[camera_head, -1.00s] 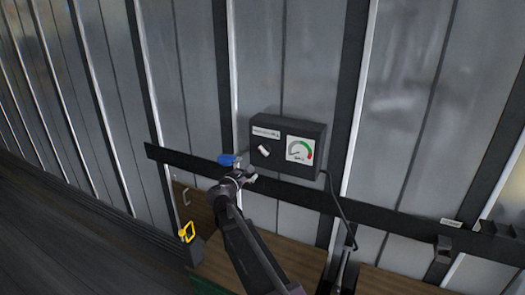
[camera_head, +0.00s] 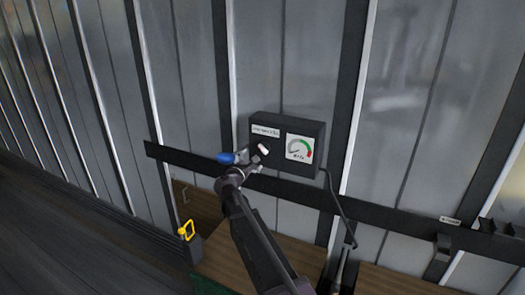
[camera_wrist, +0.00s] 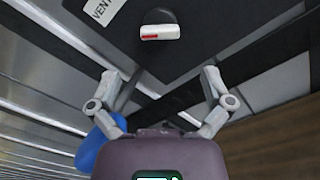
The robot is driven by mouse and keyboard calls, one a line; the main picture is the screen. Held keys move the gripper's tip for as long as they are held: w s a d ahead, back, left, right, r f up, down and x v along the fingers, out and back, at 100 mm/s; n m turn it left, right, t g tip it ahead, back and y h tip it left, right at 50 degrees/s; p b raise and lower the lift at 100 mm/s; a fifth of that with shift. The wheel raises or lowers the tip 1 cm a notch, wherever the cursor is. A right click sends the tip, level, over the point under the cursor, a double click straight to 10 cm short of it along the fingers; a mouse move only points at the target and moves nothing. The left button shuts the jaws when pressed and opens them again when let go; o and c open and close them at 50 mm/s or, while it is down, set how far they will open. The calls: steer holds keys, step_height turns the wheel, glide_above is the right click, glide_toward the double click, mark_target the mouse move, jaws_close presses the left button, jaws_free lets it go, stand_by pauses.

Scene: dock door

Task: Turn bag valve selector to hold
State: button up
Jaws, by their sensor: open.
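A dark control box (camera_head: 312,130) is fixed to the ribbed metal wall, with a label strip at its upper left and a round gauge (camera_head: 299,148) on its right. Its selector knob (camera_head: 264,148) is a white bar, partly hidden by my gripper (camera_head: 257,153). In the wrist view the white selector (camera_wrist: 160,32), with a red mark on it, sits on a round dark base. My gripper (camera_wrist: 163,84) is open in that view, its two fingers apart and empty, below the selector and not touching it. Part of the label (camera_wrist: 104,10) shows at upper left.
A blue object (camera_head: 227,158) is beside my gripper, also in the wrist view (camera_wrist: 98,147). A dark rail (camera_head: 390,217) runs along the wall below the box. A cable (camera_head: 337,205) hangs at its right. A yellow-handled item (camera_head: 186,231) stands at lower left.

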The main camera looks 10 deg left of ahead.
mark_target(262, 150)
steer(key=x, duration=0.9)
steer(key=shift+s, duration=0.1)
steer(key=c, duration=1.1)
